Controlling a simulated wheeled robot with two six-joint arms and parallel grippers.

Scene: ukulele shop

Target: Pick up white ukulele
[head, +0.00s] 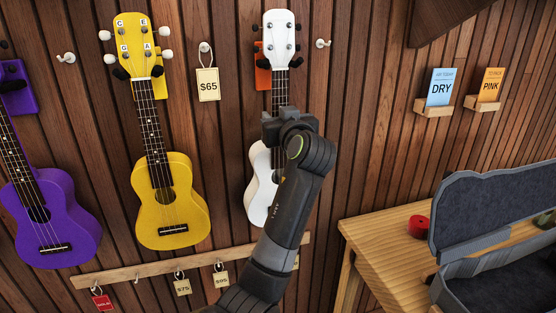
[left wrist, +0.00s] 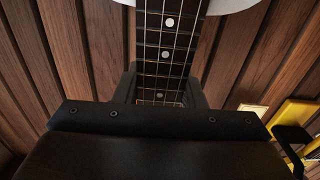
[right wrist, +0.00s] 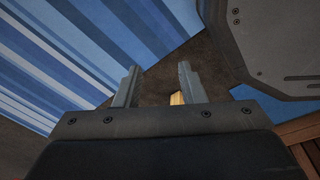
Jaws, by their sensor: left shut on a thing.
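The white ukulele (head: 260,179) hangs upright on the slatted wall, its white headstock (head: 280,34) at an orange hanger. My left arm covers the right part of its body. My left gripper (head: 284,112) is at the lower neck, just above the body. In the left wrist view the fingers (left wrist: 158,90) are shut on the dark fretted neck (left wrist: 167,50), one on each side, with part of the white body at the top edge. My right gripper (right wrist: 153,88) shows only in the right wrist view. Its two fingers are apart with nothing between them.
A yellow ukulele (head: 170,216) hangs close on the left, and a purple one (head: 60,205) farther left. A $65 tag (head: 208,85) hangs between yellow and white. A wooden tag rail (head: 130,272) runs below. A wooden table (head: 385,240) with an open grey case (head: 490,205) stands right.

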